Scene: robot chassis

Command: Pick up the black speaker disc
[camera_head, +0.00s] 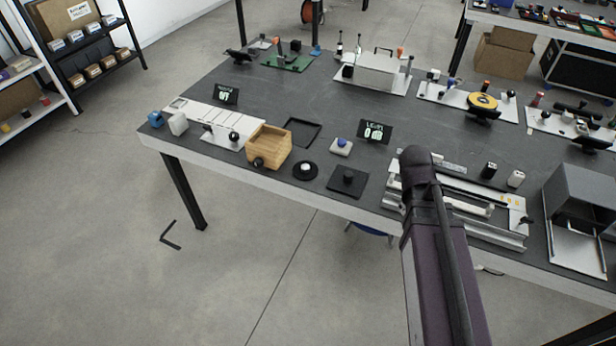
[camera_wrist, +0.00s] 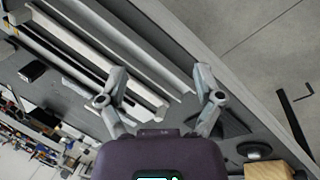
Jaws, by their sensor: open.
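The black speaker disc (camera_head: 305,170) lies flat on the dark table near its front edge, a round black disc with a pale centre. In the wrist view the disc (camera_wrist: 256,151) is at the lower right, partly cut off by the wooden box. My gripper (camera_wrist: 160,82) is open and empty, its two fingers spread above metal rails, with the disc off to its right. In the head view my arm covers part of the rails, and my gripper cannot be made out.
The wooden box (camera_head: 269,148) stands left of the disc, and the black square pad (camera_head: 347,181) lies to its right. A white block with a blue button (camera_head: 341,146) and a small display (camera_head: 375,131) stand behind. Metal rails (camera_head: 475,217) and a grey box (camera_head: 580,205) occupy the right.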

